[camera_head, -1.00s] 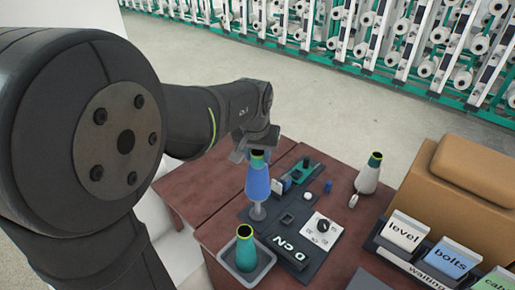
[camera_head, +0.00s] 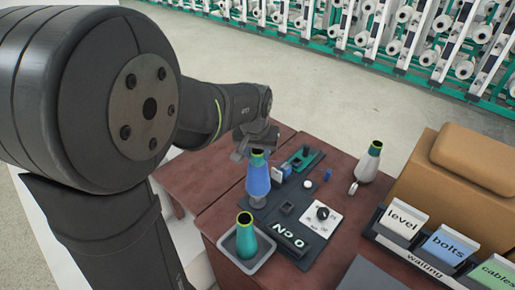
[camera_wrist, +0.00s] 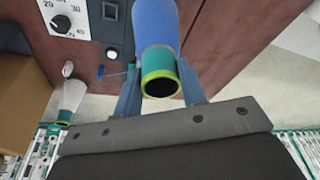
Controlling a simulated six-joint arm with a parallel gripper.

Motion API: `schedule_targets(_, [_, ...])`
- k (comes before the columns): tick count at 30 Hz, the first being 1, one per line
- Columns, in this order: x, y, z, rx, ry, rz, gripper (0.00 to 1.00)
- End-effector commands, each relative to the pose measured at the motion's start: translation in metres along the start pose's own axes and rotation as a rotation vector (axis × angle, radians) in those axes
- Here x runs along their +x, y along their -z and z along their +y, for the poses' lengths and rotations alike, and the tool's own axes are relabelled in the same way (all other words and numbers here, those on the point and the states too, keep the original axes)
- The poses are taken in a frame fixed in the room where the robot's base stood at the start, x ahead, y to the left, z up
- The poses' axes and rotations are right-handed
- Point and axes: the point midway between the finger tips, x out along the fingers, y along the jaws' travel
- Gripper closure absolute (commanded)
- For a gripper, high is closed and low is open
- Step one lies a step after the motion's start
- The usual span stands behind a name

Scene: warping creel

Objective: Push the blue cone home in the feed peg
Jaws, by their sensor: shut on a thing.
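The blue cone (camera_head: 257,180) stands nearly upright at the left side of the dark board, its wide end down and its green-and-yellow-rimmed nose up. A pale grey piece of the feed peg (camera_head: 258,203) shows just under the cone; the peg inside is hidden, and I cannot tell how far down the cone sits. My gripper (camera_head: 258,150) is at the cone's top. In the wrist view my gripper (camera_wrist: 160,88) has one finger on each side of the nose, shut on the blue cone (camera_wrist: 156,28).
A teal cone (camera_head: 246,236) stands in a grey tray (camera_head: 267,255) in front. The dark board carries a dial plate (camera_head: 321,217) and small fittings. A white cone (camera_head: 369,162) stands at the right, near a brown box (camera_head: 450,190) and labelled cards (camera_head: 402,221).

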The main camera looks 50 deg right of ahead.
Motion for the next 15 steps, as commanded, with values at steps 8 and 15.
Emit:
schedule_targets(8, [0.019,-0.005,0.000,0.000,0.000,-0.002,0.87])
schedule_targets(15, [0.033,-0.008,0.000,0.000,0.000,0.000,0.87])
